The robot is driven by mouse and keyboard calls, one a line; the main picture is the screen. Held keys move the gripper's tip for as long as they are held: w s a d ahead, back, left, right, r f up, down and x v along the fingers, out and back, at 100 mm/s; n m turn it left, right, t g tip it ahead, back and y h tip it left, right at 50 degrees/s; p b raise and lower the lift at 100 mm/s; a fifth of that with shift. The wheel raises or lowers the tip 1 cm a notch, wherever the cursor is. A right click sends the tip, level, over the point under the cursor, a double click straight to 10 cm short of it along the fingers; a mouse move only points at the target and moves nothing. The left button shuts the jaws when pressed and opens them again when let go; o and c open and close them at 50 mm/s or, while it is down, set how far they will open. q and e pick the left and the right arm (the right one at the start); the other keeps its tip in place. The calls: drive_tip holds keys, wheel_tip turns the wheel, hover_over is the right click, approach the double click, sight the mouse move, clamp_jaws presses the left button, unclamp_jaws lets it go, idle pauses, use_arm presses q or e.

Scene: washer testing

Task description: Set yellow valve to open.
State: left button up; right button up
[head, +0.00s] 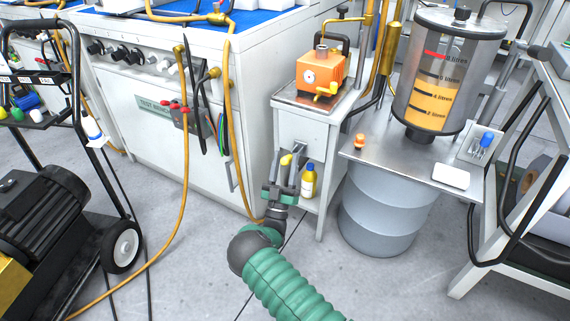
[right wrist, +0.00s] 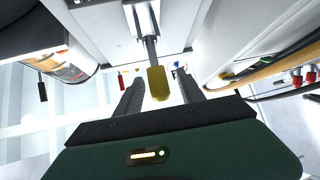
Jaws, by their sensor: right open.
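The yellow valve (head: 286,160) shows as a short yellow handle on a grey stem at the front of the white cabinet, under the orange pump. In the right wrist view its yellow handle (right wrist: 158,84) hangs from the metal stem and lies between my two dark fingers. My right gripper (head: 282,172) is open, with its fingers on either side of the handle. In the right wrist view a gap shows between the handle and each finger of the right gripper (right wrist: 160,82). The angle of the handle against the pipe is hard to tell. My left gripper is out of view.
An orange pump (head: 322,69) stands on the cabinet top. A grey drum (head: 378,215) is farther right. A black motor cart (head: 50,215) is at left. A yellow hose (head: 178,240) runs to the floor.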

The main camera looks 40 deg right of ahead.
drive_tip(key=p+v, duration=0.4)
drive_tip(key=v, duration=1.3)
